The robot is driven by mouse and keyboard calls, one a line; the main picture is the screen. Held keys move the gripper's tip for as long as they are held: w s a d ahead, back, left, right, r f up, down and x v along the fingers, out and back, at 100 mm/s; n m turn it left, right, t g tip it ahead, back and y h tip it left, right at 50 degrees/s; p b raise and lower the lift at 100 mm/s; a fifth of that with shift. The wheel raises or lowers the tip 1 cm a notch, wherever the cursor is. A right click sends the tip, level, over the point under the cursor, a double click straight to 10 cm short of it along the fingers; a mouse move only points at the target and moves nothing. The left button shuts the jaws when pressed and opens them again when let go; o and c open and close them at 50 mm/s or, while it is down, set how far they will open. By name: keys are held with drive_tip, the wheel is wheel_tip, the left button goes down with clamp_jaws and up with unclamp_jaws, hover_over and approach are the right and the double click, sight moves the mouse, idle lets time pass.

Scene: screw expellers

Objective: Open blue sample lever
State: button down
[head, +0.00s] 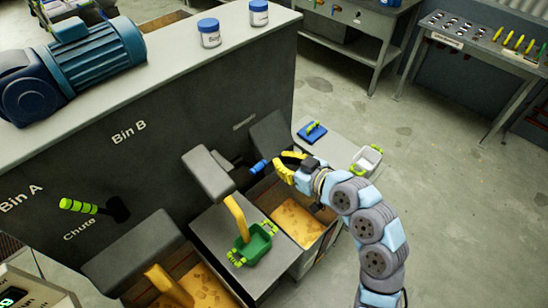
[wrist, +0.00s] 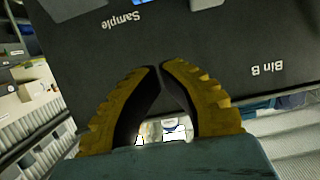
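The blue sample lever (head: 260,165) sticks out from the front of the dark machine, below the small faint label, in the head view. My gripper (head: 278,168) has yellow fingers with dark pads and is just to the right of the lever's blue end. I cannot tell whether they touch. In the wrist view my gripper (wrist: 161,69) has its fingertips together with nothing visible between them. That view is upside down and shows the "Sample" label (wrist: 122,20). A small blue patch at the top edge may be the lever.
A green-handled black lever (head: 90,207) is at the chute on the left. A green tray (head: 253,245) sits on a grey box below. Wooden-coloured bins (head: 298,225) lie under the spouts. A blue lidded item (head: 313,132) and white container (head: 366,160) stand on a side table.

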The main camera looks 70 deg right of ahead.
drive_tip(key=shift+s+a+r, duration=0.25)
drive_tip(key=shift+s+a, duration=0.05)
drive_tip(key=shift+s, duration=0.2)
idle(0.4)
